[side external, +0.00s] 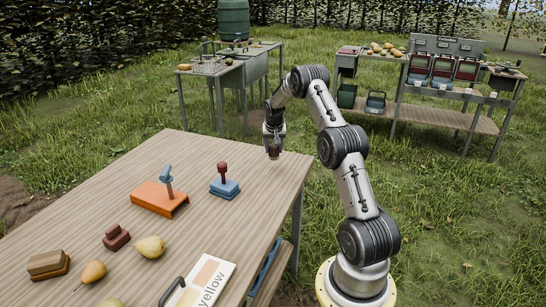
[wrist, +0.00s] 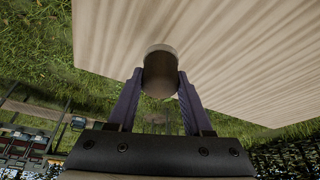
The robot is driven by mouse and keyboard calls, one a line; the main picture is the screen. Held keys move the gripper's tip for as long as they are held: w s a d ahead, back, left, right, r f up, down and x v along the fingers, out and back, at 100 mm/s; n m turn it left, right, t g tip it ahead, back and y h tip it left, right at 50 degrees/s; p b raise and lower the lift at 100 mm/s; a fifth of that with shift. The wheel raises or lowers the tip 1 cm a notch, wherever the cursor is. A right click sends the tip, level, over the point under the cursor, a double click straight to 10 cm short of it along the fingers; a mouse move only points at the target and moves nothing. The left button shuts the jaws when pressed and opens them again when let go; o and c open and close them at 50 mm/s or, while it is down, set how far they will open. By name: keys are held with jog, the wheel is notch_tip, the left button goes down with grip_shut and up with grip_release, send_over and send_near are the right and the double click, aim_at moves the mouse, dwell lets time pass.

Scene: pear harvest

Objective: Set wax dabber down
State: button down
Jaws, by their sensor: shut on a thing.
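My gripper (wrist: 160,84) is shut on a brown, round-topped piece (wrist: 160,68), which I take to be the wax dabber. In the side view my gripper (side external: 273,146) points down at the far right corner of the wooden table (side external: 205,150), with the small brown end of the dabber (side external: 273,155) below the fingers. In the wrist view the dabber sits between both dark fingers, over the table top near its edge. I cannot tell whether it touches the table.
A blue block with a dark red knob (side external: 224,186) and an orange stand with a blue-handled tool (side external: 160,199) are nearest. Pears (side external: 150,247), brown blocks (side external: 48,265) and a "yellow" card (side external: 206,284) lie toward the front.

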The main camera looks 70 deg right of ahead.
aim_at(273, 156)
jog(key=shift+w+d+f, duration=0.35)
jog(key=shift+d+f, duration=0.05)
jog(key=shift+f, duration=1.75)
jog(key=shift+f, duration=0.1)
jog(key=shift+c, duration=1.6)
grip_release()
